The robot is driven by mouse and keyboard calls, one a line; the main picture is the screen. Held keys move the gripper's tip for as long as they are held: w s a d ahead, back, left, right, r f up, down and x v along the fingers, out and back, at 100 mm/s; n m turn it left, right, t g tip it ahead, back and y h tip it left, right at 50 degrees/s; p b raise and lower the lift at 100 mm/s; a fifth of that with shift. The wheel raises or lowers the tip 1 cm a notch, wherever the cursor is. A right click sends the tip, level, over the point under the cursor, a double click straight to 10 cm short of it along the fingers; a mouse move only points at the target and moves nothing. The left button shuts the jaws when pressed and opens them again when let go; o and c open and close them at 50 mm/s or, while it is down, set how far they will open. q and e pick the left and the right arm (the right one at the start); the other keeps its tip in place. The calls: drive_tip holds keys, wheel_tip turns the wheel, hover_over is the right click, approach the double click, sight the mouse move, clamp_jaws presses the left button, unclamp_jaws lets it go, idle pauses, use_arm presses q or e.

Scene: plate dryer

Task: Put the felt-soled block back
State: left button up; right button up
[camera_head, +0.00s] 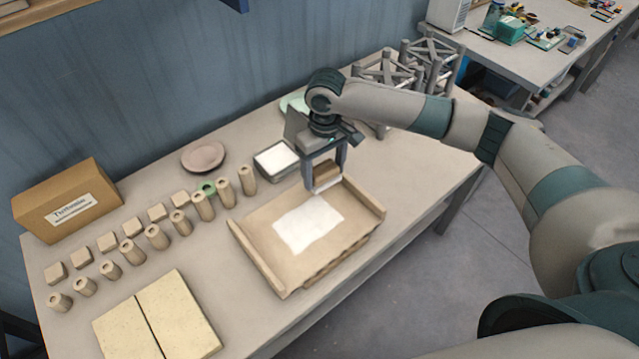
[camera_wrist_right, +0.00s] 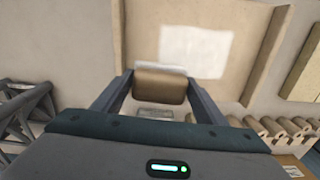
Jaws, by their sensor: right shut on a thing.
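The felt-soled block (camera_head: 327,170) is a brown block with a white layer on its underside. My right gripper (camera_head: 325,178) is shut on it and points down, near the far right corner of the wooden tray (camera_head: 258,258). I cannot tell exactly how high it is. In the right wrist view the block (camera_wrist_right: 160,86) sits between the two fingers, with its white edge toward the tray floor. A white sheet (camera_head: 308,222) lies on the tray floor. My left gripper is not in view.
A shallow metal dish with white content (camera_head: 276,158) stands left of the gripper. Several wooden cylinders (camera_head: 203,206) and small blocks stand in rows to the left. A cardboard box (camera_head: 68,200), a round plate (camera_head: 203,156), pale slabs (camera_head: 158,325) and grey trusses (camera_head: 430,65) are around.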

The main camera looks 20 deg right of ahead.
drive_tip(key=s+r+m+b, duration=0.2)
drive_tip(key=s+m+b, duration=0.1)
drive_tip(key=s+b, duration=0.7)
drive_tip(key=s, duration=0.3)
drive_tip(key=shift+s+a, duration=0.2)
drive_tip(key=shift+s, duration=0.1)
drive_tip(key=shift+w, duration=0.15)
